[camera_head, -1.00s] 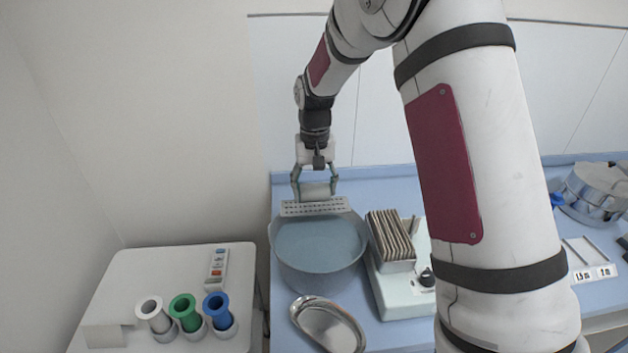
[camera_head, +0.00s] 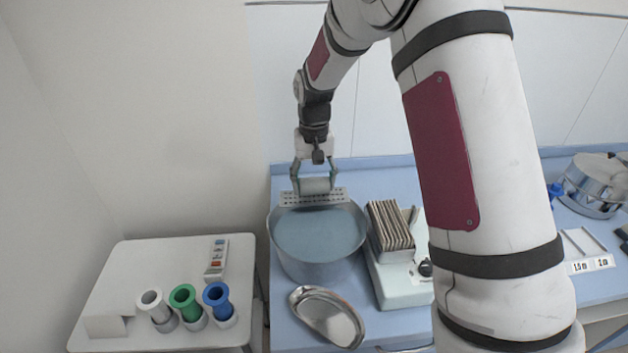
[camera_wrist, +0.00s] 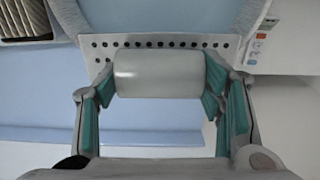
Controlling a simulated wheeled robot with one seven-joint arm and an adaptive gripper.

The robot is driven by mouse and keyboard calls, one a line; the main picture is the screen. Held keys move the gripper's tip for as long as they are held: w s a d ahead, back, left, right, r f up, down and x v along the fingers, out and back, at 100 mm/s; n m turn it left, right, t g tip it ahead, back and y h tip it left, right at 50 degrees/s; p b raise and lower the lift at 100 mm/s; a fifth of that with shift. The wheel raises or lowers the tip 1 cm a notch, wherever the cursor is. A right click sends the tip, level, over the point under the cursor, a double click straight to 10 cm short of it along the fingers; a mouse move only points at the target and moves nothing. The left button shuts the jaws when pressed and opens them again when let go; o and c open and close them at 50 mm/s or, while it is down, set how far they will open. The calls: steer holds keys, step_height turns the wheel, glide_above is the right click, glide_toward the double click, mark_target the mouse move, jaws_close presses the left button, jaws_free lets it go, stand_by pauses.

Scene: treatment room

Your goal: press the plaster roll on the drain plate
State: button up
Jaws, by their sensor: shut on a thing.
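The plaster roll (camera_head: 316,185) is a short whitish cylinder lying sideways between my gripper's fingers. My gripper (camera_head: 315,182) is shut on it, with a finger at each end; the wrist view shows the roll (camera_wrist: 158,74) between the green-padded fingers. The drain plate (camera_head: 290,199) is a grey perforated strip at the back rim of the water basin (camera_head: 318,258). In the wrist view the plate (camera_wrist: 100,50) shows behind and to both sides of the roll. The roll is at the plate, but I cannot tell whether it touches it.
A rack of brown slabs (camera_head: 391,228) on a pale device (camera_head: 401,290) stands right of the basin. At left, a white side table (camera_head: 120,275) holds white, green (camera_head: 186,302) and blue rolls on stands. A metal pot (camera_head: 592,185) stands far right.

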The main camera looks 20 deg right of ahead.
mark_target(314, 179)
steer(key=shift+s+f, duration=0.1)
steer(key=shift+f, duration=0.65)
stand_by(0.7)
steer(key=shift+r+p, duration=0.3)
steer(key=shift+r, duration=3.35)
